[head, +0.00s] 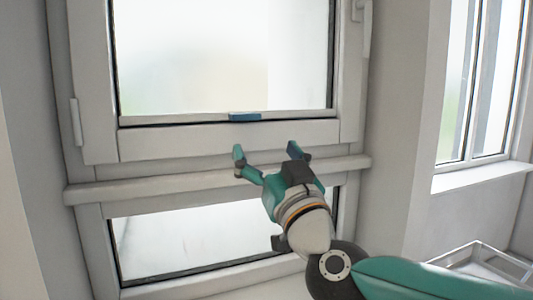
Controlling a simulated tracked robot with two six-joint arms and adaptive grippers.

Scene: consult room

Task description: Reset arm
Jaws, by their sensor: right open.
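My right gripper (266,153) is open, with its two fingers spread and nothing between them. It is in front of the window's lower frame and sill ledge, at the middle of the head view. My right arm comes in from the lower right, teal and dark grey. A small blue block (244,117) sits on the lower edge of the upper window pane, just above the gripper and apart from it in the picture. My left gripper is not in view.
The white window frame (90,80) has a handle (361,10) at upper right and a ledge (120,190) across it. A second window (475,80) is at the right. A wire-like tray or rack (480,258) stands at lower right.

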